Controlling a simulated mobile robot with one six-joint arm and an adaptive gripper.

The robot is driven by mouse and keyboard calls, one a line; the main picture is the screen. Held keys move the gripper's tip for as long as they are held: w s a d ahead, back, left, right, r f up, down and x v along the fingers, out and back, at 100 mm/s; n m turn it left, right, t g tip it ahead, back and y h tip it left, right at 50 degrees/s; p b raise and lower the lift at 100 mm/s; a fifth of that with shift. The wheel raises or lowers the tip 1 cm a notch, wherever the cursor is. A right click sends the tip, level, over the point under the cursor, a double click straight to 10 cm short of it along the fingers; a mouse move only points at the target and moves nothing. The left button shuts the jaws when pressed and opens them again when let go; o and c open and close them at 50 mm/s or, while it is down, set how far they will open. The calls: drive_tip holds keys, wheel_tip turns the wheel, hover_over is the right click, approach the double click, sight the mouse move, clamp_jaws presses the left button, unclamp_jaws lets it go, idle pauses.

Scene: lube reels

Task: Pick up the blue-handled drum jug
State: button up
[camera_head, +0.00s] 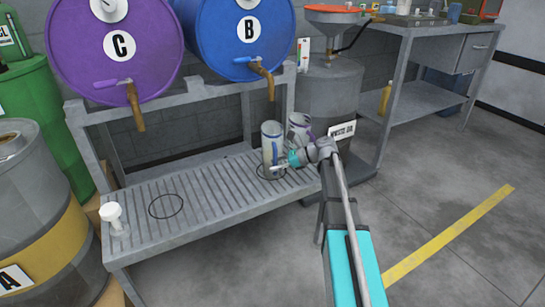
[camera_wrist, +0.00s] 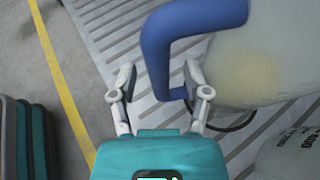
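The blue-handled jug (camera_head: 271,148) is pale and stands upright on the slatted bench by a black ring, below the blue drum's spout. Its blue handle (camera_wrist: 157,55) looms large in the wrist view, with the pale body (camera_wrist: 262,60) to its right. My gripper (camera_head: 284,164) is beside the jug, low on its handle side. In the wrist view my gripper (camera_wrist: 159,73) is open, and the handle's upright part shows between the two fingers, with a gap on the left. I cannot tell whether the handle lies fully inside the fingertips or just beyond them.
A purple-handled jug (camera_head: 300,127) stands close behind to the right. The purple drum (camera_head: 115,60) and blue drum (camera_head: 235,35) lie above the slatted bench (camera_head: 207,190). A white-capped item (camera_head: 112,215) is at its left end. A grey drum with an orange funnel (camera_head: 333,85) stands right.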

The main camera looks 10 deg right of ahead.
clamp_jaws()
drive_tip(key=shift+r, duration=0.1)
idle(0.4)
wheel_tip(320, 180, up, 3)
drive_tip(key=p, duration=0.3)
drive_tip(key=shift+r, duration=0.2)
drive_tip(key=s+r+p, duration=0.9)
drive_tip(key=s+p, duration=0.1)
drive_tip(key=s, duration=0.4)
drive_tip(key=shift+a+r, duration=0.25)
drive_tip(key=shift+a, duration=0.15)
